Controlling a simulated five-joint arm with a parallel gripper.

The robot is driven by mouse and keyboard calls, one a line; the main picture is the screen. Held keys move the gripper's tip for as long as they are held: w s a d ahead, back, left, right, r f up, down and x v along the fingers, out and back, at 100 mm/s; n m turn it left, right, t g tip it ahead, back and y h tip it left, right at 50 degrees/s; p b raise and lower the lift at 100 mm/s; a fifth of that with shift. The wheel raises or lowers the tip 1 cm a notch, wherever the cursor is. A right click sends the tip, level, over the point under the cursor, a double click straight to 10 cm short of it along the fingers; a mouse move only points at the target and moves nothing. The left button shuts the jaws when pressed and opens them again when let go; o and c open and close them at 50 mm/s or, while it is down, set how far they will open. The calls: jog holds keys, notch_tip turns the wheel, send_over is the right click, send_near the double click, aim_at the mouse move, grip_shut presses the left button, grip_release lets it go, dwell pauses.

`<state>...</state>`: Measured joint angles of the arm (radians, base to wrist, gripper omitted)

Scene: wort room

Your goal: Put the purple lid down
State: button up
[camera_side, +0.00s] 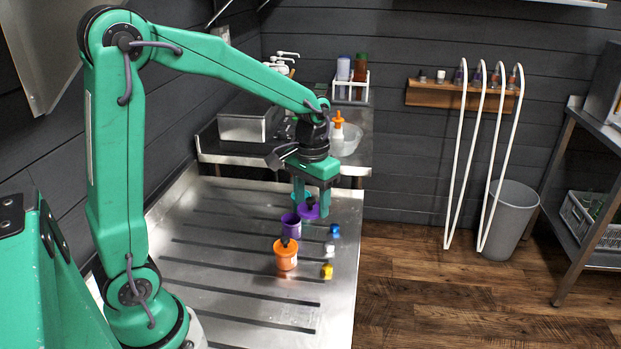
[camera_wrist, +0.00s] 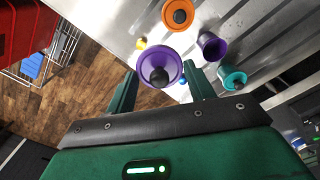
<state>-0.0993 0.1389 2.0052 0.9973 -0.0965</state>
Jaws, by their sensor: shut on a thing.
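The purple lid (camera_side: 310,212) is a round disc with a black knob. It also shows in the wrist view (camera_wrist: 151,58), between my two fingers. My gripper (camera_side: 312,201) is shut on this lid and points down over the metal bench; in the wrist view my gripper (camera_wrist: 161,72) has a finger on each side of it. The lid appears to be above the bench, but the gap is hard to judge. An open purple cup (camera_side: 294,229) stands close to the left, without a lid; it also shows in the wrist view (camera_wrist: 212,48).
An orange cup with a black-knobbed lid (camera_side: 286,260) stands nearer the camera. A teal lidded cup (camera_wrist: 232,77) is beside the purple cup. Small blue (camera_side: 334,230), white (camera_side: 330,247) and yellow (camera_side: 327,271) pieces lie right. The ribbed bench (camera_side: 225,270) is bare at front left.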

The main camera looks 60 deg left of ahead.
jog(key=shift+w, duration=0.1)
jog(key=w+a+f, duration=0.1)
jog(key=w+f, duration=0.1)
jog(key=w, duration=0.6)
jog(key=w+a+f, duration=0.1)
jog(key=w+f, duration=0.1)
jog(key=w, duration=0.6)
jog(key=shift+a+f, duration=0.2)
jog(key=shift+f, duration=0.05)
jog(key=shift+a, duration=0.1)
send_over(337, 208)
notch_tip(337, 208, down, 7)
jog(key=shift+f, duration=2)
jog(key=shift+f, duration=0.1)
